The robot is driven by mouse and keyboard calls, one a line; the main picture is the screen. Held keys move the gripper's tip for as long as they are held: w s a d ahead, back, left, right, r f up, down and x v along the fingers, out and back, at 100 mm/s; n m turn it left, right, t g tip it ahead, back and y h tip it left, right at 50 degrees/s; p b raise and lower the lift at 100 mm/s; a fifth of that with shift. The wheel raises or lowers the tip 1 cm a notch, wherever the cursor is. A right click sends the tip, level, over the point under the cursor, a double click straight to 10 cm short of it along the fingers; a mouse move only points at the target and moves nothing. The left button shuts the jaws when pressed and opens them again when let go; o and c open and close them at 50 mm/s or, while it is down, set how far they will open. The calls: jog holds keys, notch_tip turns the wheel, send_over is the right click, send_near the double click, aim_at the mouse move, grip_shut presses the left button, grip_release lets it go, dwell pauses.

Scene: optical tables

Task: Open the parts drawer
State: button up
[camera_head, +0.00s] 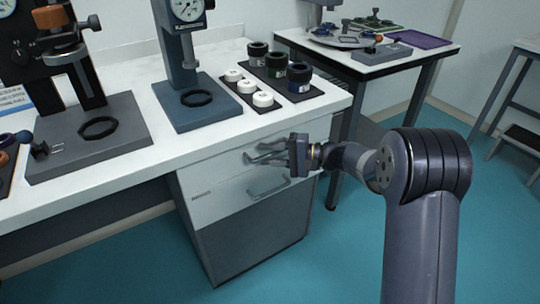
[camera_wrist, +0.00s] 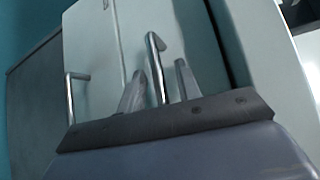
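The drawer unit (camera_head: 222,201) stands under the white bench, with a pale upper drawer front and another drawer below it. The upper drawer's metal bar handle (camera_head: 262,157) is at my gripper (camera_head: 285,155), which partly hides it. In the wrist view this handle (camera_wrist: 154,52) runs between the two fingers of my gripper (camera_wrist: 160,85). The fingers are apart, with gaps visible on both sides of the bar. The lower handle (camera_head: 268,188) is free; it also shows at the left of the wrist view (camera_wrist: 70,97).
The bench top (camera_head: 150,155) above carries dial gauge stands (camera_head: 195,100), white round parts (camera_head: 247,86) and dark cylinders (camera_head: 299,77) on mats. A second table (camera_head: 350,67) stands behind to the right. The teal floor (camera_head: 330,260) in front of the drawers is clear.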

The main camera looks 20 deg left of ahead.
grip_shut()
dwell(0.3)
dwell(0.3)
